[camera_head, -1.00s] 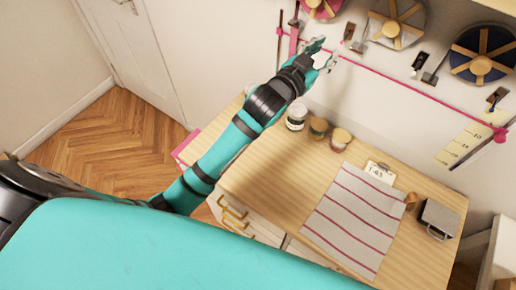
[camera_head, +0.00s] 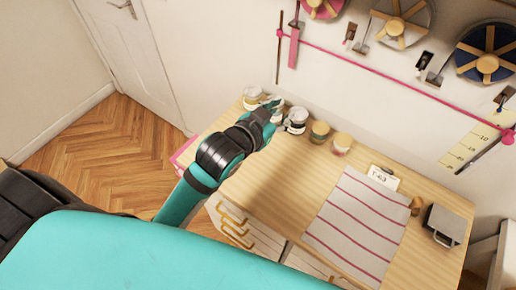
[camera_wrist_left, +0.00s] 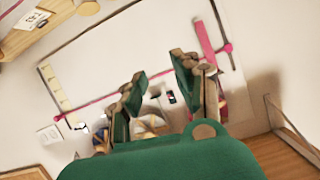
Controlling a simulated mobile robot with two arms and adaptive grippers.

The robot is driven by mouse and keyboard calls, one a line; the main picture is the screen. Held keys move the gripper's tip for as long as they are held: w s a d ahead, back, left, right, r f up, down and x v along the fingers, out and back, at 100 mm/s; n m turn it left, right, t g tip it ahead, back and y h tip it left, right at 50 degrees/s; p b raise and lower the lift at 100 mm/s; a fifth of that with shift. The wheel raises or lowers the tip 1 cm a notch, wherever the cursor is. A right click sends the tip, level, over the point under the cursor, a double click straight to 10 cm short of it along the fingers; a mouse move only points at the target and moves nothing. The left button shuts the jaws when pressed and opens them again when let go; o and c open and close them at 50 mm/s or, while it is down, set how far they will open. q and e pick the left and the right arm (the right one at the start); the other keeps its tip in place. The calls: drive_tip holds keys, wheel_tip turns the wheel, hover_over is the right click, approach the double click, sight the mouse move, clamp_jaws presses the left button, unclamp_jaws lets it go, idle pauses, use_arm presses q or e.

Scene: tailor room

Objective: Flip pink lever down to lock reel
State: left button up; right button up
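The pink reel (camera_head: 322,8) is on the wall, cut by the top edge of the head view. A black plate (camera_head: 349,35) with a small pale part is mounted below right of it; whether that part is the pink lever, and its position, is too small to tell. A pink strip (camera_head: 294,46) hangs left of it across the pink rail. My left gripper (camera_head: 273,104) is over the table's back left by the jars, well below the reel. In the left wrist view its fingers (camera_wrist_left: 158,72) are apart with nothing between them. My right gripper is not in view.
A white reel (camera_head: 403,20) and a blue reel (camera_head: 486,48) are on the wall to the right. A row of jars (camera_head: 319,131) stands at the back of the wooden table (camera_head: 270,190). A striped cloth (camera_head: 355,225) and a metal box (camera_head: 443,225) are at its right.

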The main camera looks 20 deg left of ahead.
use_arm(q)
drive_tip(key=s+a+f+g+y, duration=0.1)
drive_tip(key=s+a+f+g, duration=0.1)
drive_tip(key=s+f, duration=0.4)
drive_tip(key=shift+s+a+f+n+g, duration=0.15)
drive_tip(key=shift+a+f+n+g, duration=0.2)
drive_tip(key=shift+f+g, duration=0.7)
drive_tip(key=shift+d+f+t, duration=0.1)
drive_tip(key=shift+f+t, duration=0.1)
drive_tip(key=shift+t, duration=0.05)
drive_tip(key=s+a+f+g+y, duration=0.1)
drive_tip(key=s+a+f+g, duration=0.15)
drive_tip(key=s+f, duration=0.4)
drive_tip(key=s+a+f+g, duration=0.1)
drive_tip(key=s+f+g, duration=0.25)
drive_tip(key=s, duration=0.65)
wheel_tip(320, 180, down, 30)
drive_tip(key=s+g+b, duration=0.2)
drive_tip(key=b, duration=0.3)
drive_tip(key=s+a+f+g+b, duration=0.1)
drive_tip(key=s+a+f+b, duration=0.2)
drive_tip(key=s+f, duration=1.2)
wheel_tip(320, 180, down, 4)
drive_tip(key=shift+s+f+y+b, duration=0.1)
drive_tip(key=shift+s+y+b, duration=0.2)
drive_tip(key=shift+s+b, duration=0.1)
